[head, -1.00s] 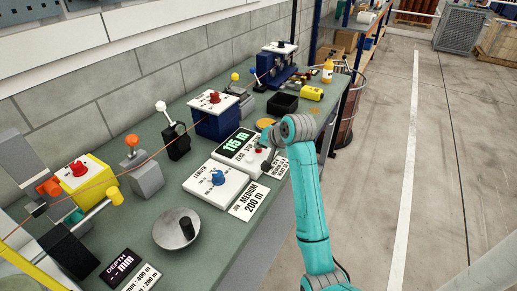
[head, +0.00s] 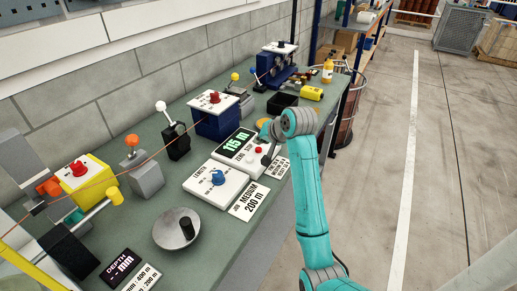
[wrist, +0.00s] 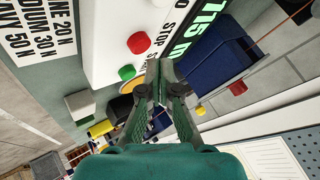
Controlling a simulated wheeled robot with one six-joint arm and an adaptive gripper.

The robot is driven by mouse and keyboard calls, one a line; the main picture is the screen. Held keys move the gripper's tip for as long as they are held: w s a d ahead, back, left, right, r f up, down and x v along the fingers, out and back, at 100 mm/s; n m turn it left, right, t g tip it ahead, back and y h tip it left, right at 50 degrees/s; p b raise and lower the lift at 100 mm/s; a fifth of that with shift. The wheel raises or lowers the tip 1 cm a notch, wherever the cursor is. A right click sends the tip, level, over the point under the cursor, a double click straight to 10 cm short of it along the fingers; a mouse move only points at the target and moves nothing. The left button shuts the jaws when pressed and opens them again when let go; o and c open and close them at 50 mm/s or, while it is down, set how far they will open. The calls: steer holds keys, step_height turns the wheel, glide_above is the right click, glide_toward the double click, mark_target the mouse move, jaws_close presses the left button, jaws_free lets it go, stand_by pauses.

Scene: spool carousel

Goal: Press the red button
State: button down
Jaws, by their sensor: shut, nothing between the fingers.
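The red button (head: 258,150) is a small round cap on the white panel of the box with the "115 m" display. It also shows in the wrist view (wrist: 139,42), near the word STOP. A green button (wrist: 126,72) sits beside it on the same panel. My gripper (wrist: 152,78) is shut and empty, its fingertips over the panel edge, just beside the two buttons in the picture. In the head view my gripper (head: 269,156) is right of the red button. Contact with the button does not show.
A white box with a blue knob (head: 217,178) and a "MEDIUM 200 m" card (head: 249,201) are nearby. A blue box with a red knob (head: 214,117) stands behind. A thin orange line crosses above the bench.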

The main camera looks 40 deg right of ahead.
mark_target(260, 150)
steer(key=shift+r, duration=2.4)
steer(key=shift+s, duration=0.15)
